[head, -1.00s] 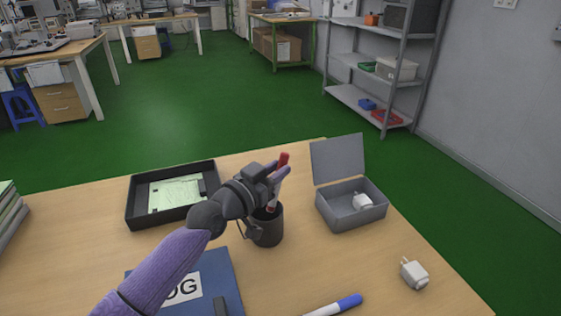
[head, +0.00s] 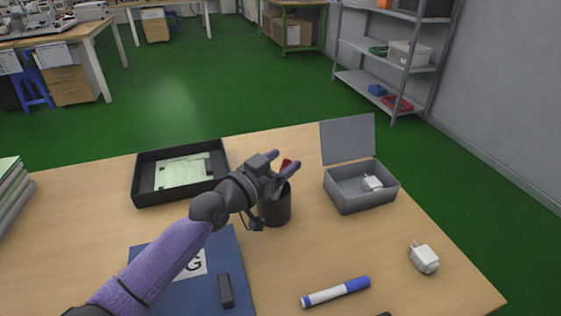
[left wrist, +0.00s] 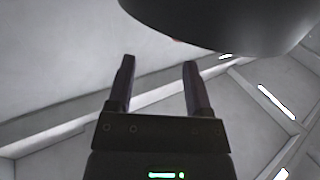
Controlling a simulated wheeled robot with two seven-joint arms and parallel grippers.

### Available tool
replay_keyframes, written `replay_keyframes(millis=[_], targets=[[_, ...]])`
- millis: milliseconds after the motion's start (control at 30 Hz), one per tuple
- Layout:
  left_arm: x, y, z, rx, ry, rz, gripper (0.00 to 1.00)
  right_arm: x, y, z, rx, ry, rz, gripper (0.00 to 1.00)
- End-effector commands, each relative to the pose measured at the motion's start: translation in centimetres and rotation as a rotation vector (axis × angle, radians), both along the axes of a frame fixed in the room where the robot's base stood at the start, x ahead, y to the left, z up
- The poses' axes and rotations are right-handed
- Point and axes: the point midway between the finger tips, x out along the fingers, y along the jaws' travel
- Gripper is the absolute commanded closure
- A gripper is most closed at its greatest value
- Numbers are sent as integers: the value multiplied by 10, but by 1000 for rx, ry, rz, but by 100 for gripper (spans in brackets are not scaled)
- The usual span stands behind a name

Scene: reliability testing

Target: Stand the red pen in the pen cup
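The red pen (head: 287,162) shows in the head view as a short red end between the fingers of my left gripper (head: 289,175), above the mouth of the dark pen cup (head: 277,209). The cup stands upright on the table, and the pen's lower part is hidden by the gripper and cup. In the left wrist view the fingers (left wrist: 157,80) are apart with nothing visible between them. A large dark rounded shape, probably the cup, fills the top there, with a tiny reddish spot at its edge.
A black tray (head: 139,188) with paper lies behind left. An open grey box (head: 352,199) holding a white plug stands right of the cup. A blue log book (head: 190,290), a blue-and-white marker (head: 336,291) and a white adapter (head: 424,257) lie nearer.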

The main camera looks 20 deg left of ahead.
Motion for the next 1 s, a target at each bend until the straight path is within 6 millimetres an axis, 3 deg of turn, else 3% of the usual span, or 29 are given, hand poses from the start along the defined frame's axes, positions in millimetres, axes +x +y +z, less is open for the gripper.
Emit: replay_keyframes(millis=[167,400,500,633,1000], targets=[[0,0,10,-1,-2,-1,35,1,2,6,3,-4,-1,41],[0,0,76,-2,-8,-1,35,10,8,45,17,-43,1,41],[0,0,92,-1,-5,0,35,10,9,54,22,-55,3,41],[0,0,101,-1,-2,0,35,9,9,58,24,-59,5,41],[0,0,100,0,0,0,35,11,2,57,12,-62,13,41]])
